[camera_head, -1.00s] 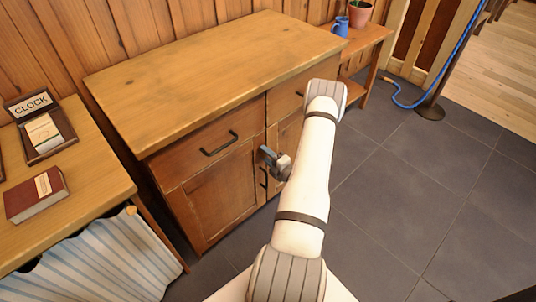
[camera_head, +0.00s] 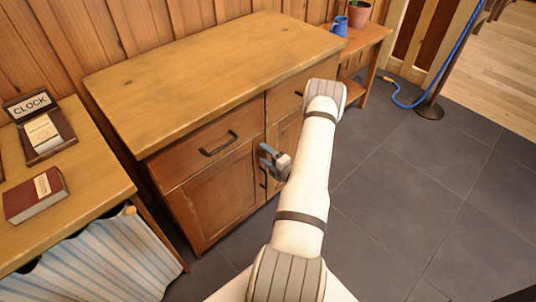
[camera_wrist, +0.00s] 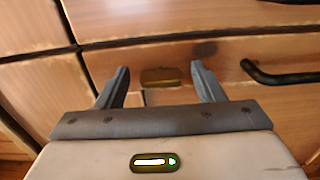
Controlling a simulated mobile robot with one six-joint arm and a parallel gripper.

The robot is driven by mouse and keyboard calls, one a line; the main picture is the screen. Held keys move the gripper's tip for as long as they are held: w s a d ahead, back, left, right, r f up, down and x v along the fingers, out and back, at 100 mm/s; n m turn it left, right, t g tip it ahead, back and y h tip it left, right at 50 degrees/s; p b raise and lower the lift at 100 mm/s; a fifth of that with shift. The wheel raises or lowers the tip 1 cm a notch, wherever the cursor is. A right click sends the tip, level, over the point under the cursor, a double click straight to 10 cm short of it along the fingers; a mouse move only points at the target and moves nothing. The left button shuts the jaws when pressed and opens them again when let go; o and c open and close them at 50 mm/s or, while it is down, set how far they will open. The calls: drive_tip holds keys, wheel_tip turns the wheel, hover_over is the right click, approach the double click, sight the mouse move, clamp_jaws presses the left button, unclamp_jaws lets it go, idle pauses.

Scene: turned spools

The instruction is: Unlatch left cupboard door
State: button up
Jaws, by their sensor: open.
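The left cupboard door (camera_head: 215,195) is the panelled wooden door under the drawer at the cabinet's left, and it looks closed. My gripper (camera_head: 268,159) is in front of the cabinet, near the seam beside this door. In the wrist view my gripper (camera_wrist: 160,80) is open, with its two grey fingers spread apart. A small brass piece (camera_wrist: 161,76), seemingly the latch, shows on the wood between the fingertips. Nothing is gripped, and I cannot tell whether the fingers touch the wood. In the head view the latch is hidden by the gripper.
A black bar handle (camera_wrist: 290,75) lies right of the fingers in the wrist view. A drawer handle (camera_head: 219,144) is above the left door. A side table (camera_head: 62,185) with a red book (camera_head: 36,195) stands left. Grey floor (camera_head: 400,200) is clear at right.

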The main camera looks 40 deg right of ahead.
drive_tip(key=shift+s, duration=0.1)
drive_tip(key=s, duration=0.7)
drive_tip(key=shift+s+d+p, duration=0.3)
drive_tip(key=shift+d, duration=0.05)
